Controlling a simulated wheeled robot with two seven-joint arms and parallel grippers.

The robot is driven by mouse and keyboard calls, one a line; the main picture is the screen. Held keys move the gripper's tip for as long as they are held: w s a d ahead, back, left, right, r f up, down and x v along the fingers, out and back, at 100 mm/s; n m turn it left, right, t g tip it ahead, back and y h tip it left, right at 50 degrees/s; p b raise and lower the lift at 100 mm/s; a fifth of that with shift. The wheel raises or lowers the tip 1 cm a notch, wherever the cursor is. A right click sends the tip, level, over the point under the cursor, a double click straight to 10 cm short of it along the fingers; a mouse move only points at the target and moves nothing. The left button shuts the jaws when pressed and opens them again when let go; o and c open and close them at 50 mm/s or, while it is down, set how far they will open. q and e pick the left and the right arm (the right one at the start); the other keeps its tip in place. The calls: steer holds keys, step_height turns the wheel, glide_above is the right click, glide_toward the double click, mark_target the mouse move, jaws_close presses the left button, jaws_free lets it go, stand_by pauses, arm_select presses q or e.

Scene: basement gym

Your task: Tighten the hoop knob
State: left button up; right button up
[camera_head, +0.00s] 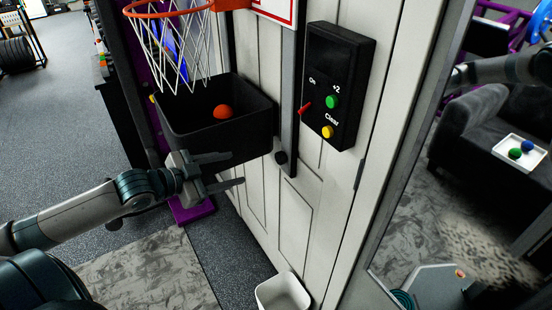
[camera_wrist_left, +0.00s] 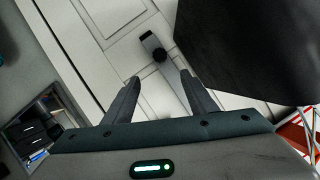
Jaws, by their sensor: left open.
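The black hoop knob (camera_head: 281,157) sits low on the grey vertical rail (camera_head: 288,120) on the white panelled door. It also shows in the left wrist view as a small dark round knob (camera_wrist_left: 160,55), beyond and between my fingertips. My left gripper (camera_head: 241,168) is open and empty, left of the knob and below the black bin, with a gap to the knob. Its two fingers show in the left wrist view (camera_wrist_left: 161,80). The orange hoop (camera_head: 168,8) with white net is above the bin. My right gripper is not in view.
A black bin (camera_head: 185,135) with an orange ball (camera_head: 223,111) hangs just above my left gripper. A black score box (camera_head: 338,85) with green and yellow buttons and a red lever is right of the rail. A white bin (camera_head: 283,292) stands below; a mirror (camera_head: 480,200) is at right.

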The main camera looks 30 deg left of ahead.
arm_select(q)
steer(key=shift+w, duration=0.15)
steer(key=p, duration=0.4)
glide_toward(278, 159)
steer(key=x, duration=0.8)
steer(key=shift+w+d, duration=0.1)
steer(key=shift+w, duration=0.2)
steer(key=c, duration=1.1)
